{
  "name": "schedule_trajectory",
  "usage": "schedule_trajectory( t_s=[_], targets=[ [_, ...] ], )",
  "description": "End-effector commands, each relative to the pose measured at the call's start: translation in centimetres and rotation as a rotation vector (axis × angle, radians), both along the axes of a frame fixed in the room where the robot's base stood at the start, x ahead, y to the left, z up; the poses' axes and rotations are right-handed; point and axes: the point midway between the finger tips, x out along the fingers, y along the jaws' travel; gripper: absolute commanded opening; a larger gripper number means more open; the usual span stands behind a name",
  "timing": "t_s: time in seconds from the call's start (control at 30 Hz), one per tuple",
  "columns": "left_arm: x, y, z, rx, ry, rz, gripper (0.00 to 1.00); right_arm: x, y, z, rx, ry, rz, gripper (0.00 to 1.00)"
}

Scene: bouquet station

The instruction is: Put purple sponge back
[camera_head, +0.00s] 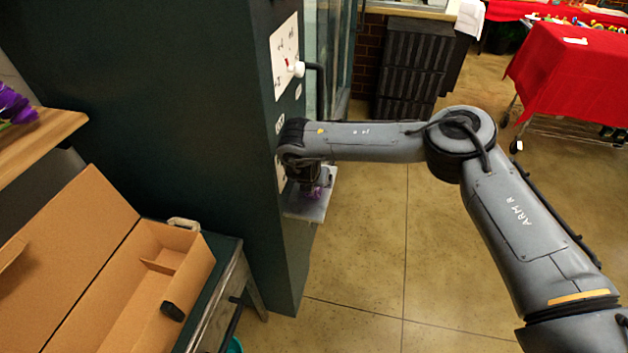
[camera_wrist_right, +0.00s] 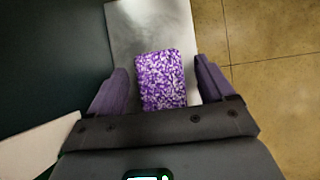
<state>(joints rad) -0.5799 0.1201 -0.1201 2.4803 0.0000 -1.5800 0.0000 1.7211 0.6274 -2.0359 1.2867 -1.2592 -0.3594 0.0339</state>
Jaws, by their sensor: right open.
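The purple sponge (camera_wrist_right: 162,80) has a speckled purple and white surface and rests on a pale grey shelf (camera_wrist_right: 150,25). My right gripper (camera_wrist_right: 164,72) is open, with one finger on either side of the sponge and a visible gap at each side. In the head view, my right gripper (camera_head: 310,186) is over the small shelf (camera_head: 322,208) at the edge of the dark green cabinet, and a bit of the purple sponge (camera_head: 316,194) shows beneath it. My left gripper is not in view.
The dark green cabinet (camera_head: 180,90) rises beside the shelf. A white board (camera_head: 285,58) is on its side. An open cardboard box (camera_head: 110,270) lies at lower left, below a wooden ledge (camera_head: 40,140) with purple flowers. The floor right of the shelf is clear.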

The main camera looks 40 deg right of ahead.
Motion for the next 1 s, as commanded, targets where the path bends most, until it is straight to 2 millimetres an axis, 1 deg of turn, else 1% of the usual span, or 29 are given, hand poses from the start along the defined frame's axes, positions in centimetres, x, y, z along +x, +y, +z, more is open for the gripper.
schedule_trajectory(
  t_s=[0.17, 0.27, 0.53, 0.6, 0.7, 0.87, 1.0],
  targets=[
    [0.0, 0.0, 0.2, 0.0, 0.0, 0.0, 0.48, -0.2, 0.4, 1.1, 0.002, -0.001, 0.001, 0.82],
    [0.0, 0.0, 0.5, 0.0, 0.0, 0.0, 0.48, -0.7, 1.1, 2.3, 0.002, -0.001, 0.002, 0.82],
    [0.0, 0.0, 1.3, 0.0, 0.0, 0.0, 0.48, -2.3, 3.3, 6.5, 0.001, -0.002, 0.002, 0.82],
    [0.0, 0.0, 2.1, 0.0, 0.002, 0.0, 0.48, -2.6, 3.8, 7.9, -0.001, -0.003, 0.005, 0.82],
    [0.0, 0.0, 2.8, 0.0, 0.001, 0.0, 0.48, -3.1, 4.4, 9.0, -0.002, -0.003, 0.003, 0.82],
    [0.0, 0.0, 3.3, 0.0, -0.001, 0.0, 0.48, -3.6, 5.1, 10.0, -0.001, -0.002, 0.003, 0.82],
    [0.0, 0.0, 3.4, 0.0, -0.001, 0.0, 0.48, -3.9, 5.3, 10.3, 0.0, 0.0, 0.001, 0.82]
  ],
)
